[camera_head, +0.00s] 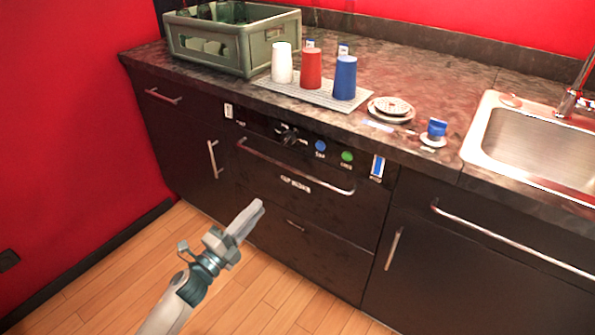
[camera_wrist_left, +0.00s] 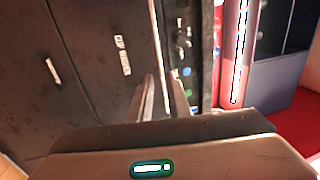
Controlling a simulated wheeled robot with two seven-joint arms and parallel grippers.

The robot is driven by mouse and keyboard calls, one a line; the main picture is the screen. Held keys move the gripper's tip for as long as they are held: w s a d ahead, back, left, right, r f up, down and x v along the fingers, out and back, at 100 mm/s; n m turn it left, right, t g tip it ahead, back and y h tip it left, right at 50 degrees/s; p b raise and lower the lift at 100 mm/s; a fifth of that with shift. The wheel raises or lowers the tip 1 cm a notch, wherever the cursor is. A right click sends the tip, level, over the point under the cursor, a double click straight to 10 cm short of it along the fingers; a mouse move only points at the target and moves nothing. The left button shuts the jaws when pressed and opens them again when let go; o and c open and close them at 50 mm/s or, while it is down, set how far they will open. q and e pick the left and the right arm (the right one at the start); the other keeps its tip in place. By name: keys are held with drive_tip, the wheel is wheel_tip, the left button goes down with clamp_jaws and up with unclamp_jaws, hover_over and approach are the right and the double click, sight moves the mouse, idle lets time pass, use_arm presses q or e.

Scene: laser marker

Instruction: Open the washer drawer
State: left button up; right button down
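The washer drawer (camera_head: 290,195) is a dark front panel under the counter, below a strip of controls, and looks shut. Its long silver handle (camera_head: 295,167) runs along its top. In the left wrist view, turned on its side, the drawer front (camera_wrist_left: 105,25) carries a pale label. My left gripper (camera_head: 259,205) is in front of the drawer's lower part in the head view, below the handle and apart from it. In the left wrist view my left gripper (camera_wrist_left: 161,82) shows a gap between its two fingers, with nothing held. My right gripper is out of view.
The control strip has a black knob (camera_head: 288,134), a blue button (camera_head: 320,146) and a green button (camera_head: 347,156). A lower drawer (camera_head: 310,235) sits beneath. Cups, a green crate (camera_head: 215,48) and a sink (camera_head: 535,150) are on the counter. The wooden floor (camera_head: 260,295) in front is clear.

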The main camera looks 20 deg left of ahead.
sight(292, 169)
use_arm(q)
drive_tip(key=x, duration=1.7)
drive_tip(key=shift+w+p, duration=0.2)
drive_tip(key=shift+p, duration=0.2)
clamp_jaws()
